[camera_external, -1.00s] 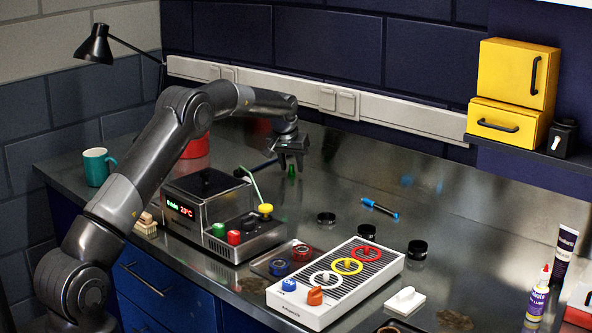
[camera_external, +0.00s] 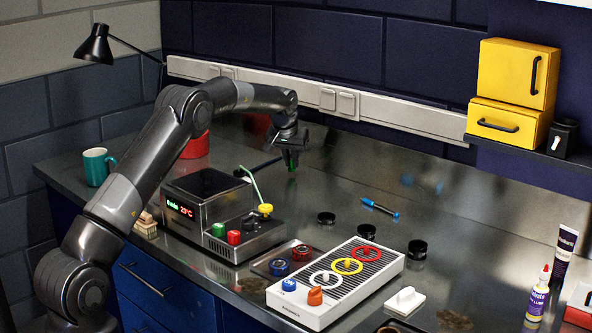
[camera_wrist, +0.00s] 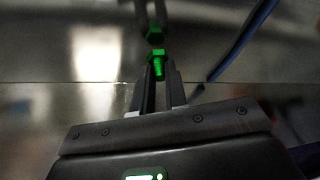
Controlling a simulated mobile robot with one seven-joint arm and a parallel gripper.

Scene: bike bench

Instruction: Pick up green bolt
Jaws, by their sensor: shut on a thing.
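The green bolt (camera_wrist: 158,68) is between the two fingertips of my gripper (camera_wrist: 160,78) in the wrist view, its wider end pointing away from the palm. The fingers are shut on it. A second green shape just beyond it looks like its reflection in the metal surface. In the external view my gripper (camera_external: 291,157) points down behind the grey device, near the back of the bench, and only a small bit of green (camera_external: 291,168) shows at its tips. I cannot tell whether the bolt touches the bench.
The grey device (camera_external: 205,187) with coloured knobs stands in front of my gripper. A dark blue cable (camera_wrist: 240,42) runs close to the right of the fingers in the wrist view. A white panel with rings (camera_external: 390,272) lies front right.

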